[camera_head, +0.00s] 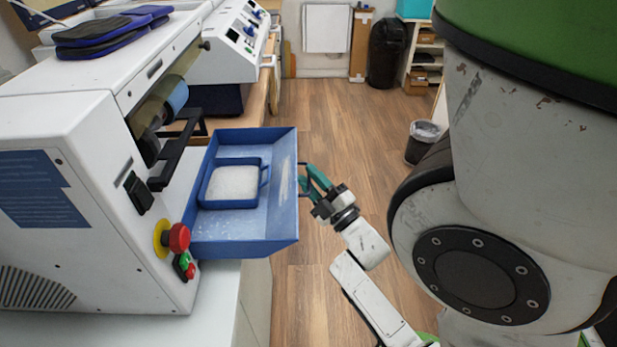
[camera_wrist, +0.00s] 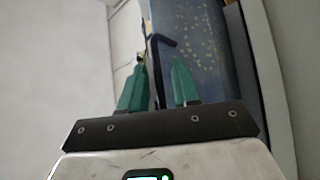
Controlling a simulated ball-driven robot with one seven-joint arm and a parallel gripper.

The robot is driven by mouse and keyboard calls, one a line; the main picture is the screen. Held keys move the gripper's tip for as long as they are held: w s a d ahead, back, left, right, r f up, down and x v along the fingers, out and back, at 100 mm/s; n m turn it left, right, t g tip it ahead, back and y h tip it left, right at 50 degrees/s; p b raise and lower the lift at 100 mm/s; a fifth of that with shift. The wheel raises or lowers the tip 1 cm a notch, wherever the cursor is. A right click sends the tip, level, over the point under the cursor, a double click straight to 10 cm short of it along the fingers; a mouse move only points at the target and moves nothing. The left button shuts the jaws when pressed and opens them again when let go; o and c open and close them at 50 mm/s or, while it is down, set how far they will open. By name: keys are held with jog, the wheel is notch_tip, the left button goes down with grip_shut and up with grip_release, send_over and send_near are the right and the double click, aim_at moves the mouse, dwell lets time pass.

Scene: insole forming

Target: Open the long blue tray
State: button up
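The long blue tray (camera_head: 276,180) juts out from the front of the white machine, over the counter edge. A smaller blue pan (camera_head: 262,181) with white material lies inside it. My gripper (camera_head: 306,180) is at the tray's right-hand outer side, low beside its wall. In the wrist view, the teal fingers of my gripper (camera_wrist: 159,62) are apart. A thin dark handle bar (camera_wrist: 158,42) runs between them, close to the left finger, with a gap to the right finger. The tray's speckled blue wall (camera_wrist: 200,45) is just beyond. Firm contact cannot be told.
The white machine (camera_head: 90,150) has a red knob (camera_head: 178,237) and a black bar (camera_head: 180,150) beside the tray. The wooden floor (camera_head: 335,120) right of the tray is clear up to a grey waste bin (camera_head: 422,142).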

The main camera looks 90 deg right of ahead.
jog(key=b+v, duration=0.2)
jog(key=v, duration=0.7)
jog(key=shift+s+a, duration=0.25)
jog(key=shift+f, duration=0.15)
